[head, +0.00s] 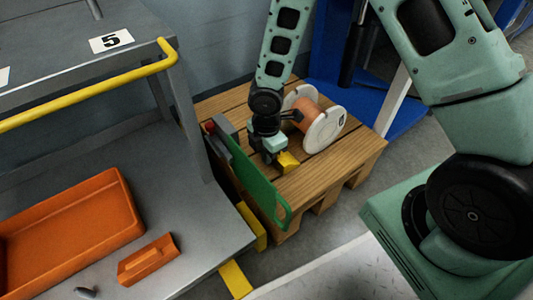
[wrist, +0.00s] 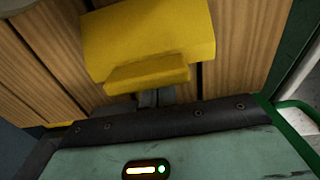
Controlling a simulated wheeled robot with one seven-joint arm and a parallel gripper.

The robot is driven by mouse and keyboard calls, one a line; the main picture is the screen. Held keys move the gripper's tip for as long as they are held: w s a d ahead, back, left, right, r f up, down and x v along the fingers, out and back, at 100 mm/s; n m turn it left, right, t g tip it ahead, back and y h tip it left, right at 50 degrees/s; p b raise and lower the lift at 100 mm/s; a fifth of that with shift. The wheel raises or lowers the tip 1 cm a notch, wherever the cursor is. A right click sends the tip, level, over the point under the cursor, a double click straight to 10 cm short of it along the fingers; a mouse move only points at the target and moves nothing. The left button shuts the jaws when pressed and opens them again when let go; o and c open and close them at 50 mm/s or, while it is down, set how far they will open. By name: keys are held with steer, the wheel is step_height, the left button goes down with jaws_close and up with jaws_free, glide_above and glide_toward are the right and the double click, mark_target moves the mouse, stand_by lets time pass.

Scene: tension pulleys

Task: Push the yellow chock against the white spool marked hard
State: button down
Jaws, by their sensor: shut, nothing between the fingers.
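The yellow chock (head: 289,163) lies on the wooden pallet, and it fills the upper middle of the wrist view (wrist: 150,40). The white spool (head: 325,131), with copper-coloured winding and a small dark mark on its near flange, lies on its side farther back on the pallet. A gap of bare wood shows between chock and spool in the head view. My gripper (head: 274,158) is shut and empty, low beside the chock. In the wrist view its fingertips (wrist: 152,97) are at the chock's lower edge, partly hidden; I cannot tell whether they touch it.
A green panel (head: 255,180) stands along the pallet's left side, close to my gripper. The wooden pallet (head: 340,165) has bare boards at right. A grey cart (head: 185,190) with a yellow rail (head: 90,88) and orange tray (head: 70,222) is at left.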

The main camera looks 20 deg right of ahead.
steer(key=d+p, duration=0.2)
steer(key=d, duration=0.1)
steer(key=w+d+p, duration=0.1)
steer(key=d+p, duration=0.1)
steer(key=shift+d+r, duration=0.1)
steer(key=shift+r, duration=0.15)
steer(key=shift+w+d+f, duration=0.1)
steer(key=shift+d+f, duration=0.1)
steer(key=shift+d, duration=0.2)
steer(key=shift+r, duration=0.1)
